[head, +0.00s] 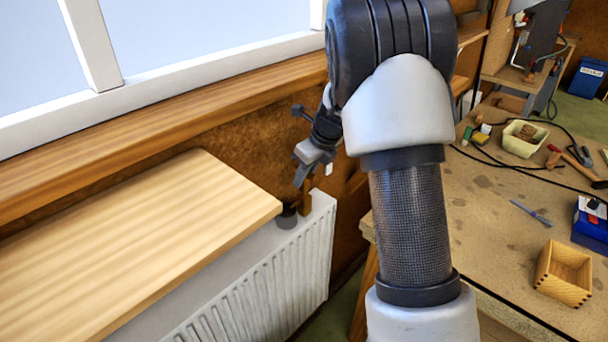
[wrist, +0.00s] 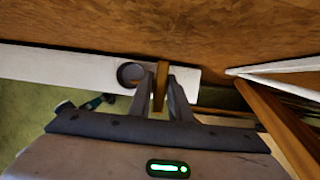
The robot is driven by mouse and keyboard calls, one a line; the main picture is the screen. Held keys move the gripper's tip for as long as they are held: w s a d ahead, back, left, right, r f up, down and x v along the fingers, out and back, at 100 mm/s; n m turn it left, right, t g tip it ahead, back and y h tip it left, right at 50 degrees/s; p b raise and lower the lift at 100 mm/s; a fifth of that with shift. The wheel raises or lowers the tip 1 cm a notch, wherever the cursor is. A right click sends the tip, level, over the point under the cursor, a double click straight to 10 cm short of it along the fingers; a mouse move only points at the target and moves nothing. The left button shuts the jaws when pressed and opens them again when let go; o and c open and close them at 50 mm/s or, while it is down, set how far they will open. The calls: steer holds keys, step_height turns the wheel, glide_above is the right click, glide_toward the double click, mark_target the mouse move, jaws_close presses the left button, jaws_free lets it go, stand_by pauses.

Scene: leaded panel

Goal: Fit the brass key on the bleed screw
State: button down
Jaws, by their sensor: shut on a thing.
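In the wrist view my gripper (wrist: 161,88) is shut on the brass key (wrist: 160,78), which stands between the two grey fingers. The key is over or at the radiator's top strip (wrist: 60,60); I cannot tell whether its lower end touches anything. The bleed screw cannot be made out in either view.
A small dark round cup (head: 287,216) stands on the radiator top close beside the key; it also shows in the wrist view (wrist: 131,74). A wooden shelf board (head: 150,230) lies to the left, below the window sill (head: 180,125). A cluttered workbench (head: 480,220) is at right.

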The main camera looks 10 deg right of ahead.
steer(key=shift+f+b, duration=0.5)
steer(key=shift+f, duration=0.4)
steer(key=c, duration=1.6)
jaws_free()
steer(key=shift+o, duration=0.2)
steer(key=shift+r, duration=0.15)
steer(key=v, duration=1.7)
steer(key=shift+p, duration=0.35)
steer(key=shift+r, duration=0.15)
